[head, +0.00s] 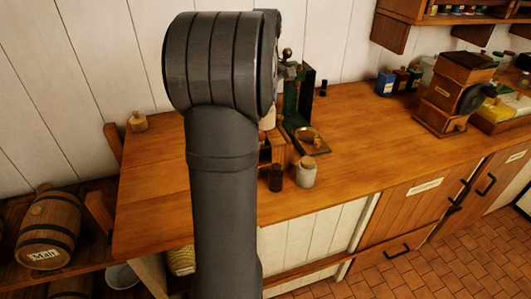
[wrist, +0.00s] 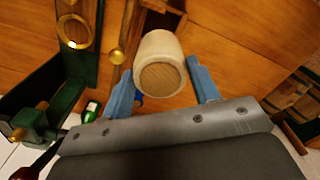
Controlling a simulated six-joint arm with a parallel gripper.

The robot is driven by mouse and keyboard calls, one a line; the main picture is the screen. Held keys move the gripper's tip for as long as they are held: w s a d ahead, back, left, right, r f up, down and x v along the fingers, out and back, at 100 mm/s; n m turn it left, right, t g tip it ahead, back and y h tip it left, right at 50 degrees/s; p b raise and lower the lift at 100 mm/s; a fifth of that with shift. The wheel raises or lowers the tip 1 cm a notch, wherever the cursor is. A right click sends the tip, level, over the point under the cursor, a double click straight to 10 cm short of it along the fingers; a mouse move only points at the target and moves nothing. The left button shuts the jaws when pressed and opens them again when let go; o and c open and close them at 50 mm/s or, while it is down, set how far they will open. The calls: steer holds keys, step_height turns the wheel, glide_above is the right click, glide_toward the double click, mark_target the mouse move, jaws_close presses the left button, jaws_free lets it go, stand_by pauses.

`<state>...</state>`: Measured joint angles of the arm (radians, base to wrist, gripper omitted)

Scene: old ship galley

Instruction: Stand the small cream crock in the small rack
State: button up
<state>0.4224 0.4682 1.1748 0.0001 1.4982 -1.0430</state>
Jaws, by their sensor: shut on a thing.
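In the wrist view the small cream crock (wrist: 158,47), with a round cork-coloured end facing the camera, is between the two blue fingers of my gripper (wrist: 161,70), which is shut on it. Part of the small wooden rack (wrist: 150,22) shows just beyond the crock; I cannot tell whether they touch. In the head view my arm hides the gripper and much of the rack (head: 265,157). A cream patch (head: 268,117) at the arm's right edge, above the rack, appears to be the held crock.
A corked pale jar (head: 307,173) and a dark jar (head: 276,178) stand on the counter in front of the rack. A green stand with a brass pan (head: 309,137) is close on the right. The counter (head: 370,140) is clear farther right, before a wooden grinder (head: 453,93).

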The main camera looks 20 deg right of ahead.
step_height(320, 180, down, 15)
steer(key=shift+f, duration=0.15)
steer(key=shift+f, duration=0.1)
stand_by(0.3)
steer(key=o, duration=1.1)
steer(key=shift+f, duration=0.1)
step_height(320, 180, up, 12)
steer(key=shift+r, duration=0.2)
steer(key=shift+f, duration=4.2)
